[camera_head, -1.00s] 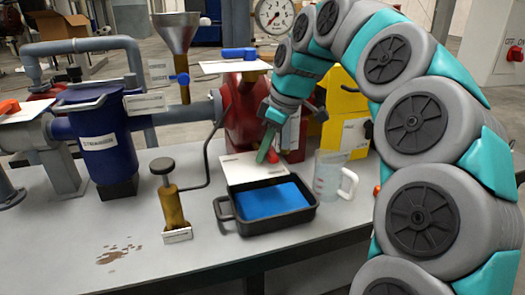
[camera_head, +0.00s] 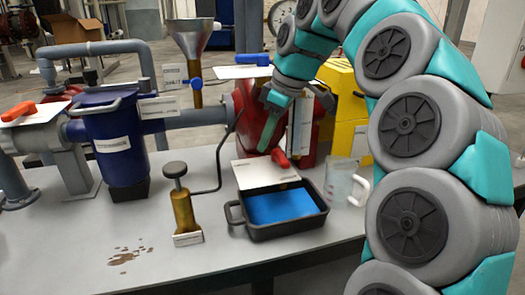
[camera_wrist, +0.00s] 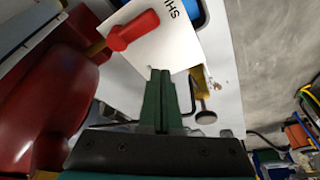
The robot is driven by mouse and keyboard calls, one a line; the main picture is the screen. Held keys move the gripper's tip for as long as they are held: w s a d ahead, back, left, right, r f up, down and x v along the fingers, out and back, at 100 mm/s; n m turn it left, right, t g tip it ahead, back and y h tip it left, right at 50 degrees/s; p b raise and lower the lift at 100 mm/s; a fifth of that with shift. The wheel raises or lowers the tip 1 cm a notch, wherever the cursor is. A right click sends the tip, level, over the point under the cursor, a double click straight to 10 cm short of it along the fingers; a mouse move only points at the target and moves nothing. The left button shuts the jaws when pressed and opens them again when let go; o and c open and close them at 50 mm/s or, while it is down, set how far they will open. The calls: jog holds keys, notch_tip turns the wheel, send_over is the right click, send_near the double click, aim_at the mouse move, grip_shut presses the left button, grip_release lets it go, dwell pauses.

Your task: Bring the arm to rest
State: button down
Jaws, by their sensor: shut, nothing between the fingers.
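My arm (camera_head: 410,125) arches down from the upper right in the head view. My gripper (camera_head: 269,128) is in front of the red pump-like body (camera_head: 250,110), above the white card and the black tray. In the wrist view my green fingers (camera_wrist: 161,80) are together with nothing between them. They point toward the white card (camera_wrist: 140,45) and seem apart from it. A red handle (camera_wrist: 133,30) lies over that card; it also shows in the head view (camera_head: 281,158).
The black tray (camera_head: 290,231) with a blue bottom sits on the grey bench (camera_head: 95,215). A clear jug (camera_head: 340,185) stands right of it, a brass hand pump (camera_head: 183,207) left. A blue strainer (camera_head: 118,150) and yellow box (camera_head: 345,110) stand behind. The bench's front left is clear, with brown stains.

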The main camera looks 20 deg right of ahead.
jog(key=shift+w+d+v, duration=0.1)
jog(key=shift+w+v, duration=0.05)
jog(key=shift+v, duration=0.65)
jog(key=shift+w+d+v, duration=0.1)
jog(key=shift+w+v, duration=0.1)
jog(key=shift+v, duration=0.65)
jog(key=shift+w+v, duration=0.15)
jog(key=shift+v, duration=0.65)
jog(key=shift+a, duration=0.1)
jog(key=s+a+f+m+g+h, duration=0.1)
jog(key=s+a+f+m, duration=0.1)
jog(key=s+a+f, duration=0.3)
jog(key=s+a+f+m+g, duration=0.1)
jog(key=s+a+f, duration=0.2)
jog(key=s+f, duration=0.35)
jog(key=s+d+f+m+g+h, duration=0.1)
jog(key=s+f+m, duration=0.6)
jog(key=s+f, duration=0.9)
jog(key=s+g+h, duration=0.1)
jog(key=s, duration=0.2)
jog(key=shift+s+d, duration=0.2)
jog(key=shift+s, duration=0.2)
jog(key=shift+f, duration=0.1)
